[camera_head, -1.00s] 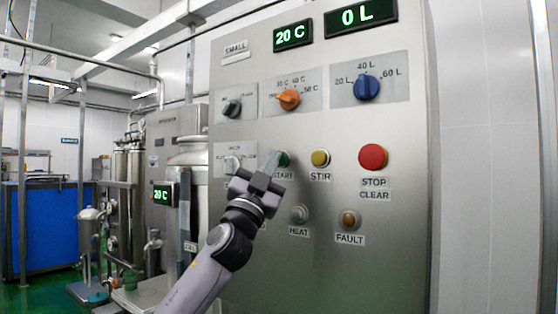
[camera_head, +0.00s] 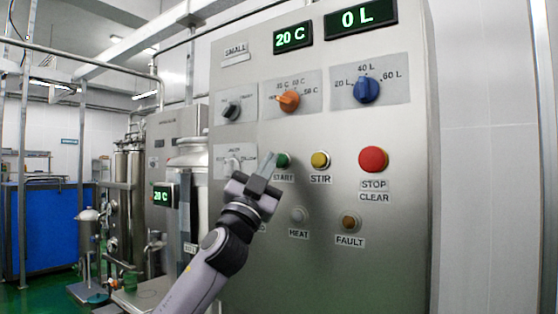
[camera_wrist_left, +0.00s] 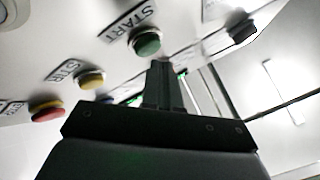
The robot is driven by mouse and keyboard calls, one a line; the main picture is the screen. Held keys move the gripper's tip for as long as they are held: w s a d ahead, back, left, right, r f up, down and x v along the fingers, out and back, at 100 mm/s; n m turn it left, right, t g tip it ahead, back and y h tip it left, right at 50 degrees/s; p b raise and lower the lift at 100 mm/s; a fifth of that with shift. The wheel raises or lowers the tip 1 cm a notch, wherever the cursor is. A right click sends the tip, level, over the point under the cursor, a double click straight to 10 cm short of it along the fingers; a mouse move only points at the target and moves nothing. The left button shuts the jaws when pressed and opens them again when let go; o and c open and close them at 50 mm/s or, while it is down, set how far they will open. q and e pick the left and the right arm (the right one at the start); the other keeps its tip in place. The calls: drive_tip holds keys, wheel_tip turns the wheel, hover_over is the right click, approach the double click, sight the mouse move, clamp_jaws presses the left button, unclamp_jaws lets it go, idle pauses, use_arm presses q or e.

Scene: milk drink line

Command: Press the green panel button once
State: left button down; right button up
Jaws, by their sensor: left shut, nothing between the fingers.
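The green button (camera_head: 283,160) sits on the steel control panel (camera_head: 300,215) above a START label. It also shows in the wrist view (camera_wrist_left: 147,43), just beyond the fingertips. My left gripper (camera_head: 268,162) is shut and empty, its fingers pointing at the panel just left of the green button. In the wrist view my left gripper's closed fingertips (camera_wrist_left: 162,66) lie slightly below and right of the button in the picture. They look apart from it, but the exact gap is hard to judge. My right gripper is not in view.
A yellow STIR button (camera_head: 320,160) and a red STOP button (camera_head: 373,159) are to the right. An orange knob (camera_head: 289,101) and a blue knob (camera_head: 366,90) are above. The displays read 20 C and 0 L.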

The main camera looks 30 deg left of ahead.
use_arm(q)
drive_tip(key=shift+s, duration=0.15)
drive_tip(key=s, duration=0.5)
drive_tip(key=shift+a+p, duration=0.2)
drive_tip(key=shift+p, duration=0.15)
idle(0.8)
drive_tip(key=w+d+f+n+g+h, duration=0.1)
drive_tip(key=w+d+f+g, duration=0.15)
drive_tip(key=f, duration=1.15)
drive_tip(key=w+d+f+g+h, duration=0.1)
drive_tip(key=w+d+f+g, duration=0.2)
drive_tip(key=f, duration=1)
drive_tip(key=s+d+f+g, duration=0.1)
drive_tip(key=s+f+g, duration=0.15)
drive_tip(key=f, duration=0.45)
drive_tip(key=s+d+f+n+g, duration=0.1)
drive_tip(key=s+f, duration=0.2)
drive_tip(key=f, duration=0.4)
drive_tip(key=s+d+f+g, duration=0.1)
drive_tip(key=s+d+f, duration=0.1)
drive_tip(key=f, duration=0.4)
drive_tip(key=s+d+f+n+g, duration=0.1)
drive_tip(key=s+d+f+g, duration=0.1)
drive_tip(key=s+f, duration=0.8)
drive_tip(key=s+d+f+n+g, duration=0.1)
drive_tip(key=s+f+g, duration=0.3)
drive_tip(key=s+f, duration=0.6)
drive_tip(key=shift+s+d+f+n+g+h, duration=0.3)
drive_tip(key=shift+s+d+n+g, duration=0.1)
drive_tip(key=shift+s+d, duration=0.55)
